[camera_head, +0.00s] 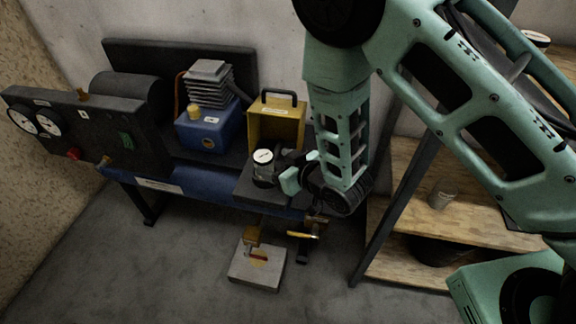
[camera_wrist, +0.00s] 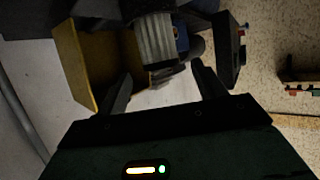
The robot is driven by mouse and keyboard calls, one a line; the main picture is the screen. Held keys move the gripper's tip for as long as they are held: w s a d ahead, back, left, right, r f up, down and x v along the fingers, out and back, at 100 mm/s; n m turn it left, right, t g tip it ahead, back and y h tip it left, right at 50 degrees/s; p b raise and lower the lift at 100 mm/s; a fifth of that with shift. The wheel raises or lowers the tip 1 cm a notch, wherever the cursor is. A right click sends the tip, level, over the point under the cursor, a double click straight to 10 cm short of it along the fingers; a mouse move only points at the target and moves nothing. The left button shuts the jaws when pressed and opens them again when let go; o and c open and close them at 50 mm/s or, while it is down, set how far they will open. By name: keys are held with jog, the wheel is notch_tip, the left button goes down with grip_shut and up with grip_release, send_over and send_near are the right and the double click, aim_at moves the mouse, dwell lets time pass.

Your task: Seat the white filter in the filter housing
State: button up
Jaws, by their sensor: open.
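My gripper (camera_wrist: 160,82) is open, with nothing between its two dark fingers. In the head view my gripper (camera_head: 286,168) is at the right end of the bench, just right of a small jar-like part (camera_head: 264,173) with a round white top. I cannot tell for sure whether that part is the filter housing or whether its top is the white filter. A yellow open-fronted box (camera_head: 290,127) with a black handle stands behind it. In the wrist view the yellow box (camera_wrist: 88,65) is at left. No separate white filter shows clearly.
A blue machine (camera_head: 205,134) with a grey finned stack (camera_head: 208,84) stands on the bench, left of the yellow box. A dark gauge panel (camera_head: 70,128) is at far left. A pale block (camera_head: 256,272) lies on the floor. A wooden shelf (camera_head: 410,230) is at right.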

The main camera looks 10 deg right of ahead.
jog(key=s+d+r+g+h, duration=0.2)
jog(key=s+d+r+g, duration=0.1)
jog(key=s+r, duration=0.3)
jog(key=s+d+r+g+h, duration=0.3)
jog(key=s+r, duration=0.3)
jog(key=s, duration=0.5)
jog(key=s+d+r+g+h, duration=0.2)
jog(key=s+d+r+g, duration=0.2)
jog(key=s, duration=0.5)
notch_tip(320, 180, up, 3)
jog(key=shift+d+f+g+h, duration=0.1)
jog(key=shift+d+g+h, duration=0.2)
jog(key=shift+d, duration=0.1)
jog(key=shift+w, duration=0.1)
notch_tip(320, 180, up, 11)
jog(key=p, duration=1.1)
